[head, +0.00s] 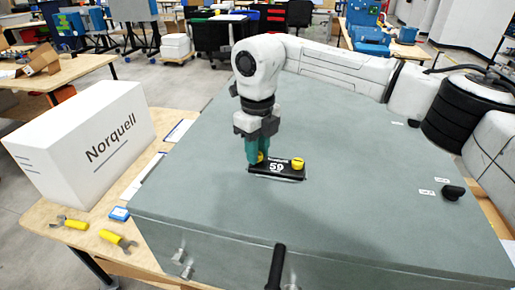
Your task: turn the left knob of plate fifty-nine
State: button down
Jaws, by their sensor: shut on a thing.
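Plate fifty-nine (276,169) is a small black plate marked "59" on the top of a large grey-green housing (330,215). It carries two yellow knobs. The right knob (298,163) stands free at the plate's right end. The left knob (261,157) is partly hidden by my gripper (254,160). My gripper points straight down with its teal fingers around the left knob, shut on it. How far the knob is turned cannot be told.
A white box marked "Norquell" (84,142) stands on the wooden table left of the housing. Yellow-handled tools (118,240) and a small blue item (119,213) lie near it. A black knob (453,192) sits on the housing's right side. The top around the plate is clear.

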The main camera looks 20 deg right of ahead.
jog(key=n, duration=0.5)
jog(key=shift+b, duration=0.3)
jog(key=c, duration=0.9)
grip_release()
notch_tip(320, 180, up, 11)
jog(key=shift+f+b, duration=0.1)
jog(key=shift+b, duration=0.9)
